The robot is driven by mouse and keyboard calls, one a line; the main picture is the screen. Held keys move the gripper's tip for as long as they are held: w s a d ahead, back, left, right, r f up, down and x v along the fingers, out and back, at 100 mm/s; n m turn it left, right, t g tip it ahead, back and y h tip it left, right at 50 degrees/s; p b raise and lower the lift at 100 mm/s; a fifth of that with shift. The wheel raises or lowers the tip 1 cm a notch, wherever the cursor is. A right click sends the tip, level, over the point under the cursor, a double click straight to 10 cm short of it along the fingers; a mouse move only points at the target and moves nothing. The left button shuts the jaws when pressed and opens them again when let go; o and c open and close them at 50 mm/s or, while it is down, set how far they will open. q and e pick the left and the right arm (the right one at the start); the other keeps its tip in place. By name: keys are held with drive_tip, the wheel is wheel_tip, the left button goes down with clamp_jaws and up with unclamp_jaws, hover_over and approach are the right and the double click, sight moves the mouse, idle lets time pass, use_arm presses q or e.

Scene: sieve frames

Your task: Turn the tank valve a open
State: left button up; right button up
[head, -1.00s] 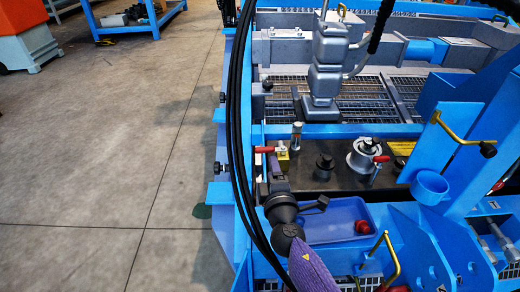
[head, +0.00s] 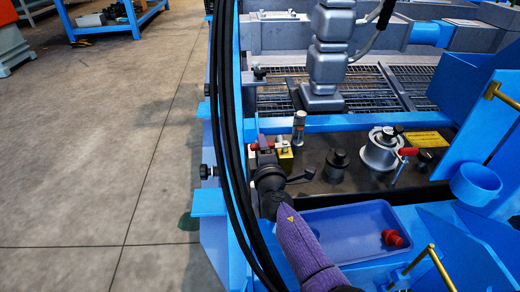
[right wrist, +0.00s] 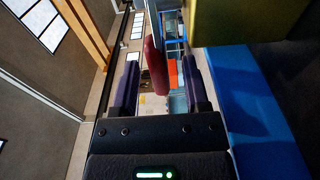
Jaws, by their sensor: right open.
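A valve with a red lever (head: 284,140) and a brass-yellow body (head: 285,160) stands at the left end of the dark tank top. I cannot tell whether it is valve a. My right gripper (head: 265,146) is at this lever and partly hides it. In the right wrist view, the red lever (right wrist: 155,66) lies between the open fingers (right wrist: 160,85), with gaps visible beside it. The yellow body (right wrist: 240,22) fills the upper right there. A second red-levered valve (head: 402,160) stands farther right on the tank top. My left gripper is out of view.
A blue tray (head: 340,226) with a red knob (head: 392,238) lies in front of the tank top. A black knob (head: 336,163) and a silver cylinder (head: 378,152) stand to the right. Black hoses (head: 232,110) run down close left of the gripper.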

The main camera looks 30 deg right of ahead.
drive_tip(key=shift+w+d, duration=0.2)
drive_tip(key=shift+w, duration=0.3)
clamp_jaws()
idle(0.8)
